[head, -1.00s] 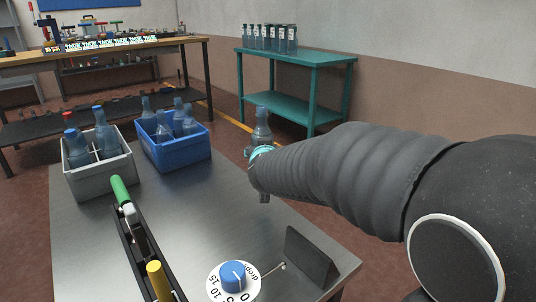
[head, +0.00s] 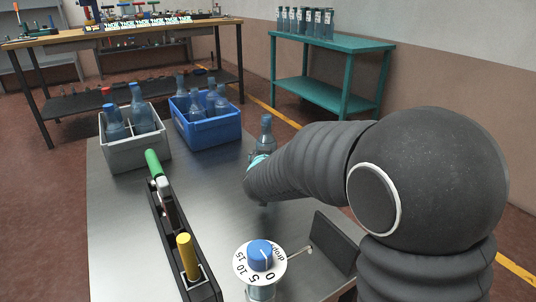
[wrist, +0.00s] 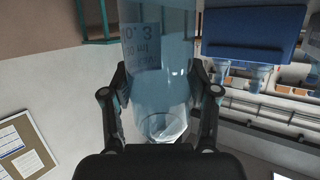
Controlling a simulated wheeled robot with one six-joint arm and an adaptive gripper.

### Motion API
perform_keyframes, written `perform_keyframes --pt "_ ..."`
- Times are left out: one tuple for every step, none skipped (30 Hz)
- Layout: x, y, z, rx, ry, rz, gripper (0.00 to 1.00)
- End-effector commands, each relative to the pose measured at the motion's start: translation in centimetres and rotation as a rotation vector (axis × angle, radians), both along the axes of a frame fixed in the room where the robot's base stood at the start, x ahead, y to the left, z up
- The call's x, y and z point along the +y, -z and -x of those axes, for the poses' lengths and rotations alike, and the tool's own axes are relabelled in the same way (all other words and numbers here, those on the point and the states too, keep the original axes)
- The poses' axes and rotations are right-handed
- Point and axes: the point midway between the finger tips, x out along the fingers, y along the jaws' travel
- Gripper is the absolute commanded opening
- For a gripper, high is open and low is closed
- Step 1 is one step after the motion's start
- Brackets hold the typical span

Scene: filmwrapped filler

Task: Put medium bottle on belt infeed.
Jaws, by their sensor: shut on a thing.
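My gripper (wrist: 159,82) is shut on a clear blue-tinted bottle (wrist: 160,55) with a printed label. In the head view the bottle (head: 265,132) stands upright, with its lower part hidden behind my arm. It appears to be above the right side of the metal table. A narrow black belt track (head: 174,222) runs along the table to the left of my gripper, with a green cylinder (head: 153,162) at its far end and a yellow one (head: 187,256) at its near end. I cannot tell which end is the infeed.
A grey crate (head: 138,154) and a blue crate (head: 212,131) with bottles stand at the table's far side. A blue dial (head: 261,255) and a dark upright plate (head: 333,243) are near the front. A teal table (head: 345,42) with several bottles stands behind.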

Motion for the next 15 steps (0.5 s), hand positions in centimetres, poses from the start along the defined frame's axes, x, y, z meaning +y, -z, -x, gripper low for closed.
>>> perform_keyframes --pt "0.0 -0.01 0.0 0.0 0.0 0.0 0.25" --pt "0.0 0.03 0.0 0.0 0.0 0.0 0.25" --pt "0.0 0.14 0.0 0.0 0.0 0.0 0.25" --pt "0.0 0.24 0.0 0.0 0.0 0.0 0.25" --pt "0.0 0.34 0.0 0.0 0.0 0.0 0.25" --pt "0.0 0.45 0.0 0.0 0.0 0.001 0.25" --pt "0.0 0.45 0.01 0.0 0.0 0.001 0.62" --pt "0.0 0.37 0.01 0.0 0.0 0.0 0.69" --pt "-0.01 0.36 0.01 0.0 0.0 0.0 0.79" --pt "-0.01 0.36 0.01 0.0 0.0 0.0 0.84" --pt "-0.01 0.36 0.01 0.0 0.0 0.0 0.84" --pt "-0.01 0.36 0.01 0.0 0.0 0.0 0.84" --pt "-0.01 0.36 0.01 0.0 0.0 0.0 0.84" --pt "-0.01 0.36 0.01 0.0 0.0 0.0 0.84" --pt "-0.01 0.36 0.01 0.0 0.0 0.0 0.84"
